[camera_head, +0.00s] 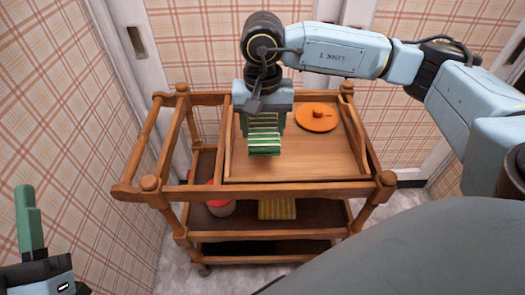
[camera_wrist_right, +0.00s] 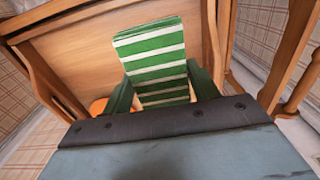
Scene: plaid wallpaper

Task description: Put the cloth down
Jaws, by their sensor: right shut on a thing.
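The cloth is green with white stripes. In the head view the cloth (camera_head: 265,142) hangs below my right gripper (camera_head: 264,122), over the left part of the wooden tray on the cart's top. In the right wrist view the cloth (camera_wrist_right: 158,65) is between the two green fingers of my right gripper (camera_wrist_right: 165,88), which is shut on it. I cannot tell whether the cloth's lower end touches the tray. My left gripper (camera_head: 30,225) shows at the lower left, away from the cart; only one green finger is clear.
The wooden tray (camera_head: 290,165) has raised sides and holds an orange round lid-like thing (camera_head: 317,118) at its back right. The cart (camera_head: 270,193) has a lower shelf with a red-lidded container (camera_head: 221,206) and a yellow striped cloth (camera_head: 277,209). The tray's front right is clear. Plaid walls stand close.

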